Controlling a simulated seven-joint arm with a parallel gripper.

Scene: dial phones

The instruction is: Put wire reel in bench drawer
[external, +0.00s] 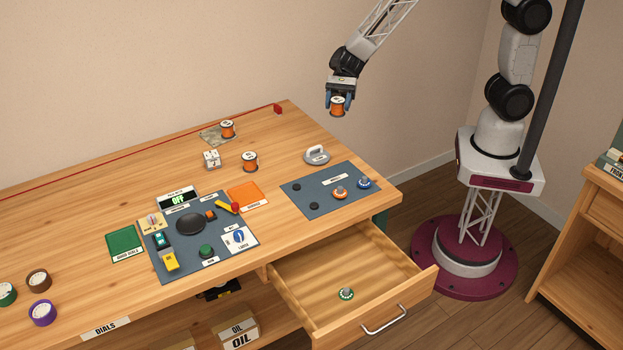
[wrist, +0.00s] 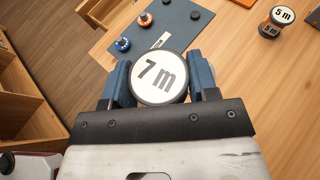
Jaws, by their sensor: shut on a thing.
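My gripper (external: 338,104) is shut on an orange wire reel (external: 337,106) with a white top, held in the air above the far right part of the bench. In the wrist view the reel's top (wrist: 158,78) reads "7 m" and sits between the two blue fingers. The bench drawer (external: 420,285) is pulled open at the front right, below and away from my gripper. A small green-and-white dial (external: 346,294) lies inside it; the rest of its visible floor is bare.
Two more orange reels (external: 250,162) (external: 227,129) stand on the bench; one in the wrist view (wrist: 277,22) reads "5 m". A grey-blue mat (external: 310,205) holds dials, with a grey handled object (external: 317,154) behind it. A wooden shelf (external: 590,230) stands at the right.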

